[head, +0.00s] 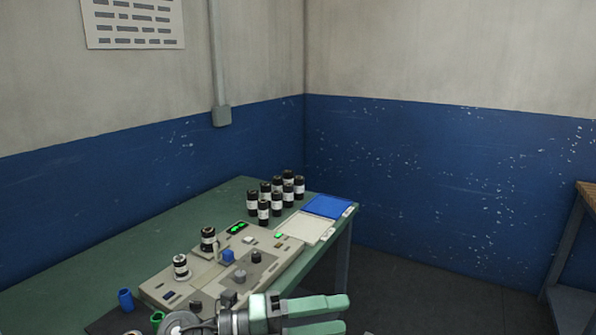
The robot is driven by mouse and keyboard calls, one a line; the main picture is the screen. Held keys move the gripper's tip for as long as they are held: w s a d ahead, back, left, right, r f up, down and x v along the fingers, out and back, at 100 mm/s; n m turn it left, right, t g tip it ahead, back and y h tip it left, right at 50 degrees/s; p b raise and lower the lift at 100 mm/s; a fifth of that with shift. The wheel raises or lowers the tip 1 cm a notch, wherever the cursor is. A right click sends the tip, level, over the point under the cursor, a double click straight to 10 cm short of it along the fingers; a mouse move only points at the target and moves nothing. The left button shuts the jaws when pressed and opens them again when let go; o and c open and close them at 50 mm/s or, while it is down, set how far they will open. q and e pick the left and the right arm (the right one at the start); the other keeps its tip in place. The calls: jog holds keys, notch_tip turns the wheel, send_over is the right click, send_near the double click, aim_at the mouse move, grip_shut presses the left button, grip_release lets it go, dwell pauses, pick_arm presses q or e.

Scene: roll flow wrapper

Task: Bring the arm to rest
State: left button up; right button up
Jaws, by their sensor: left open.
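My left gripper (343,314) is at the bottom of the head view, in front of the table's near edge. Its two pale green fingers point right and stand apart, with nothing visible between them. The lower finger is close to the bottom edge of the picture. The grey wrist behind the fingers covers part of the table's near side. My right gripper is not in view.
A green table (120,255) carries a beige control panel (205,278) with knobs, green lights and two labelled rolls. Several black-and-white rolls (264,210) stand behind it. A white tray (306,228) and blue tray (327,206) lie right. Floor (420,290) is clear.

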pick_arm(q)
jog(key=w+a+n+t+y, duration=0.3)
jog(key=a+n+t+y, duration=0.3)
jog(key=n+t, duration=0.4)
jog(key=w+a+n+t+y, duration=0.35)
jog(key=a+n+t, duration=0.4)
jog(key=n, duration=0.55)
jog(key=s+a+f+n+g+y, duration=0.3)
jog(key=a+f+n+y, duration=0.15)
jog(key=f, duration=0.25)
jog(key=s+a+f+n+g+y, duration=0.35)
jog(key=a+f, duration=0.25)
jog(key=f, duration=0.2)
jog(key=s+a+f+n+g, duration=0.1)
jog(key=s+f+g, duration=0.5)
jog(key=s, duration=0.5)
jog(key=s+a+f+n+g, duration=0.1)
jog(key=s+f+g, duration=0.3)
jog(key=s+f, duration=0.6)
notch_tip(320, 180, down, 24)
jog(key=s+g, duration=0.2)
jog(key=s, duration=0.1)
jog(key=s+a+f, duration=0.2)
jog(key=s+f, duration=1.4)
jog(key=shift+s+a+f+g, duration=0.25)
jog(key=shift+a+f+g, duration=0.05)
jog(key=shift+g, duration=0.1)
